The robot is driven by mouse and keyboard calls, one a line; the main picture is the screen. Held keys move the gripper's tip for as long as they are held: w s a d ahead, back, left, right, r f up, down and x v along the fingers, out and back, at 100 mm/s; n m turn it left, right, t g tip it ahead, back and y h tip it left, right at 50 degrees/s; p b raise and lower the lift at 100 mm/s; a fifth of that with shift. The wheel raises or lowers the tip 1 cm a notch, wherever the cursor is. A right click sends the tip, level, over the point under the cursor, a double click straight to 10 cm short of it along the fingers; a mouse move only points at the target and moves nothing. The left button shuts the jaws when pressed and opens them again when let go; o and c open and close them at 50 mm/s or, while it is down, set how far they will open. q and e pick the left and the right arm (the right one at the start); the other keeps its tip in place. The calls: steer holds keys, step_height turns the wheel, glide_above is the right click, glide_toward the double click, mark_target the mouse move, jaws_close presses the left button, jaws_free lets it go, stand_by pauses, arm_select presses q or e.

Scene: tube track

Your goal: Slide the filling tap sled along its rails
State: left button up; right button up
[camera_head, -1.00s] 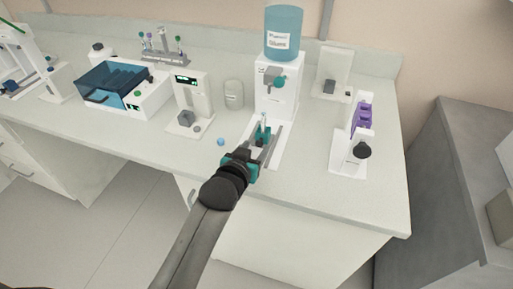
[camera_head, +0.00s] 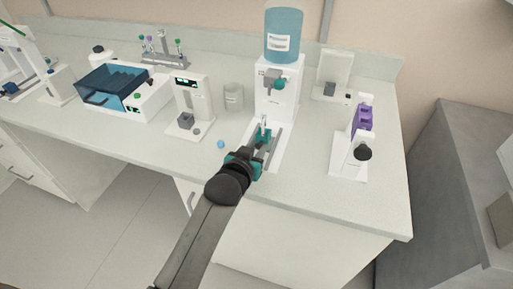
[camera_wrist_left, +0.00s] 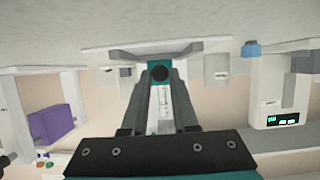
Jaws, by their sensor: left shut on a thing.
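The filling station is a white column (camera_head: 288,103) with a blue bottle (camera_head: 284,40) on top and a tap (camera_head: 273,82) on its front. A small teal sled (camera_head: 262,137) carrying an upright clear tube (camera_head: 264,121) is between grey rails (camera_head: 275,139) in front of the column. My left gripper (camera_head: 259,148) is shut on the sled from the front side. In the left wrist view the fingers of my left gripper (camera_wrist_left: 161,82) close around a teal part with a round black end (camera_wrist_left: 160,72). My right gripper is not in view.
A stand with purple parts (camera_head: 362,118) and a black knob (camera_head: 362,153) is to the right. The counter's front right (camera_head: 310,195) is clear.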

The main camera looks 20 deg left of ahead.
mark_target(262, 137)
arm_select(q)
jaws_close()
stand_by(0.8)
steer(key=shift+w+d, duration=0.1)
steer(key=shift+w, duration=2.15)
steer(key=shift+r, duration=0.1)
steer(key=o, duration=0.8)
jaws_free()
steer(key=shift+w, duration=0.15)
